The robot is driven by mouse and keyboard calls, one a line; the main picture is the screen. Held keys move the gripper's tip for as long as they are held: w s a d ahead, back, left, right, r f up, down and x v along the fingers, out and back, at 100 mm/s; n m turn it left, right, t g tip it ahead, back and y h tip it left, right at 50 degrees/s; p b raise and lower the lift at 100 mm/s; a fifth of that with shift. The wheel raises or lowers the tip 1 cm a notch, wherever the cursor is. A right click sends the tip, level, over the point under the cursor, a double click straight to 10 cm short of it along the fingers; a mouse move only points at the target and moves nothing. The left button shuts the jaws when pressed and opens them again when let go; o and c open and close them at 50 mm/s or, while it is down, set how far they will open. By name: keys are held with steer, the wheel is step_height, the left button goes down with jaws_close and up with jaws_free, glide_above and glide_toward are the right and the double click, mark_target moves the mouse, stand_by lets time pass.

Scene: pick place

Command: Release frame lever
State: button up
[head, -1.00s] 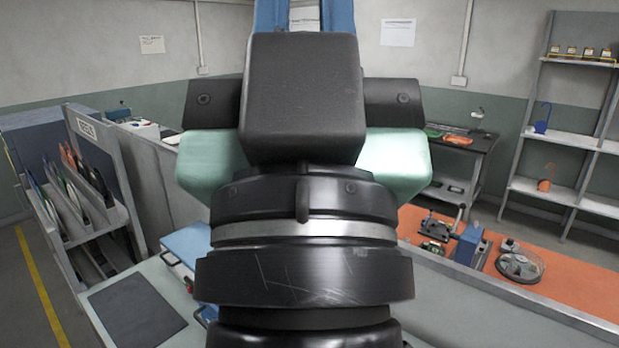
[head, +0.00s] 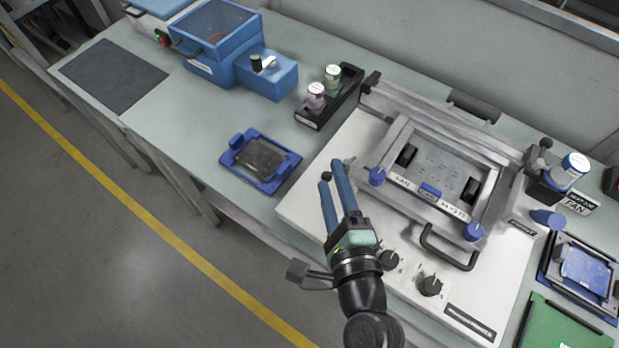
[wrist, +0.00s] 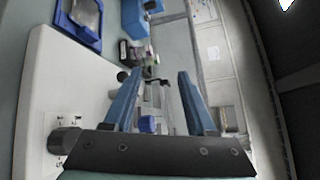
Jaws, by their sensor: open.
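A metal frame (head: 395,135) with a dark front handle (head: 447,250) and blue knobs (head: 377,176) sits on a white base (head: 300,208). A short lever with a dark ball knob (head: 545,144) stands at the frame's right end. A second dark ball (head: 326,177) shows by my fingertips; in the wrist view a dark ball (wrist: 122,76) lies beside the left finger. I cannot tell which one is the frame lever. My gripper (head: 332,173) is open over the left of the base, its blue fingers apart with nothing clearly between them in the wrist view (wrist: 160,74).
A blue tray (head: 237,158) lies left of the base. A black holder with two bottles (head: 316,96) and a blue box (head: 222,40) stand behind. Dark control knobs (head: 431,286) are on the base's front. A green board (head: 562,325) lies at right.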

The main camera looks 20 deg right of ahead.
mark_target(326, 175)
steer(key=s+f, duration=0.1)
steer(key=s+f+m, duration=0.1)
steer(key=f, duration=0.1)
steer(key=s+f+m+g, duration=0.1)
steer(key=f, duration=0.1)
steer(key=shift+s+f, duration=0.1)
steer(key=shift+s, duration=0.2)
steer(key=shift+d+f+m, duration=0.1)
steer(key=shift+f+m, duration=0.1)
steer(key=shift+m, duration=0.1)
steer(key=p+x, duration=0.1)
steer(key=x, duration=1.2)
steer(key=shift+r, duration=0.1)
steer(key=shift+s, duration=0.1)
jaws_close()
